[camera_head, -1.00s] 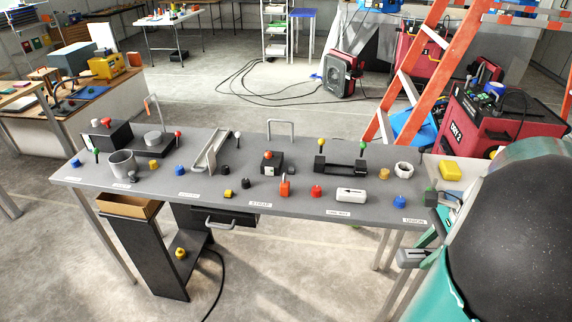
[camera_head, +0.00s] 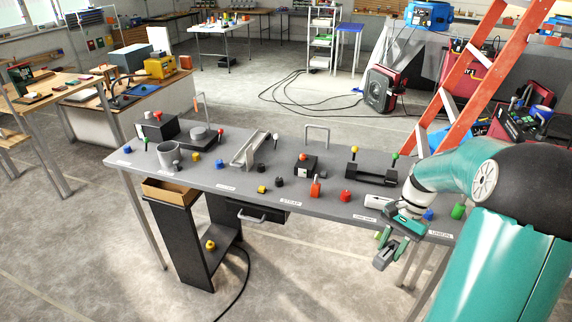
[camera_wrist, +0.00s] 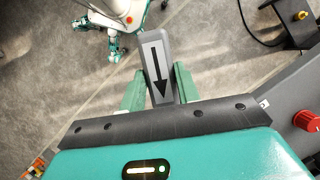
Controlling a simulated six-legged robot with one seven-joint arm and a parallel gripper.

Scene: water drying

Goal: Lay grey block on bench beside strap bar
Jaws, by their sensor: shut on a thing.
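The grey block (camera_wrist: 157,60) has a black arrow on its pale face. In the wrist view it sticks out from between the green fingers of my gripper (camera_wrist: 158,92). In the head view my gripper (camera_head: 392,250) is shut on the block (camera_head: 381,260), off the front edge of the bench (camera_head: 222,177) near its right end. A STRAP label (camera_head: 290,201) is on the bench front. Behind it are a black block with a red ball (camera_head: 303,166) and a tall grey hoop (camera_head: 317,128). I cannot tell which piece is the strap bar.
A drawer handle (camera_head: 252,217) juts out below the bench. An orange ladder (camera_head: 470,75) stands behind.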

